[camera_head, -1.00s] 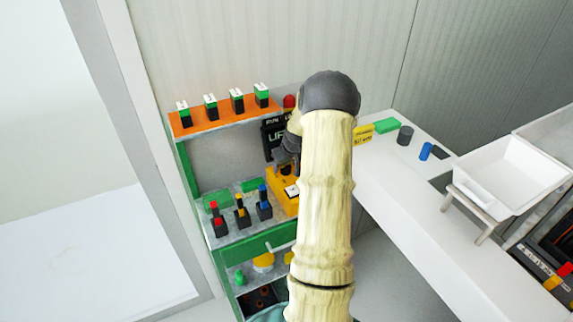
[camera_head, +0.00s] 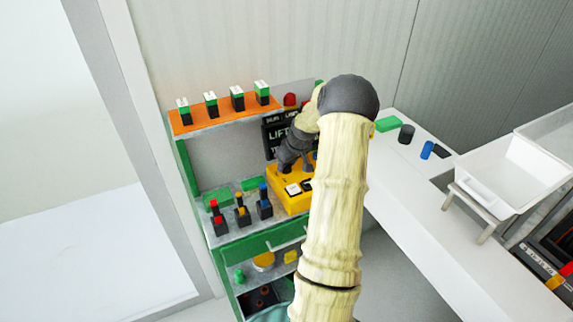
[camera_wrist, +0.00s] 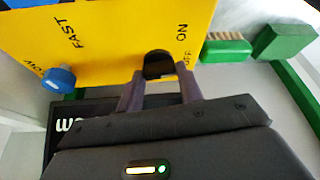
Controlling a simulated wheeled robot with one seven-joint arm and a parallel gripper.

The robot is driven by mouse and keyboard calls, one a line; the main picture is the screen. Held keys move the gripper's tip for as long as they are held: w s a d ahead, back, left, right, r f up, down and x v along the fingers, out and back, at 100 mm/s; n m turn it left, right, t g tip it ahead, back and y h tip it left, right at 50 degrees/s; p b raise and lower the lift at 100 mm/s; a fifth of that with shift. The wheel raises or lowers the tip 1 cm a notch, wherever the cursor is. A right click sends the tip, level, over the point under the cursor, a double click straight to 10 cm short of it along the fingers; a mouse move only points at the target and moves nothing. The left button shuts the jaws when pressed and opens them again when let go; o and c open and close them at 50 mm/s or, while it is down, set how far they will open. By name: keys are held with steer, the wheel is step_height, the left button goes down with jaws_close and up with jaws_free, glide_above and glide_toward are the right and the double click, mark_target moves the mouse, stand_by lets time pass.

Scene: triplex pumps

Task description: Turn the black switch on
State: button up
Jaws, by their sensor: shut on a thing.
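The black switch (camera_wrist: 157,60) sits in the face of a yellow box (camera_wrist: 105,45), beside printed ON and OFF labels. In the wrist view my gripper (camera_wrist: 162,78) has its two fingertips on either side of the switch, shut on it. The fingers hide part of the switch, and I cannot tell which way it is set. In the head view the yellow box (camera_head: 287,204) stands on the shelf unit, with my gripper (camera_head: 297,168) at its upper part. The switch cannot be made out there.
A blue knob (camera_wrist: 58,79) is on the same yellow face, near the FAST label. Several coloured-lever switches (camera_head: 240,211) stand left of the box. A dark sign (camera_head: 275,133) is behind my gripper. A white counter (camera_head: 405,190) with a white tray (camera_head: 475,192) lies right.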

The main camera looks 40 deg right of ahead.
steer(key=n, duration=0.2)
steer(key=n+y, duration=0.1)
steer(key=n, duration=0.1)
steer(key=shift+d+y, duration=0.2)
steer(key=shift+y, duration=0.1)
steer(key=n, duration=0.2)
steer(key=n+g+y+p, duration=0.1)
steer(key=n, duration=0.2)
steer(key=shift+y, duration=0.3)
steer(key=shift+n, duration=0.3)
steer(key=o, duration=1)
steer(key=v, duration=0.5)
steer(key=b+v, duration=0.1)
steer(key=v, duration=0.5)
steer(key=b+v, duration=0.1)
steer(key=v, duration=0.5)
steer(key=shift+w+d+r, duration=0.15)
steer(key=shift+w+r, duration=0.1)
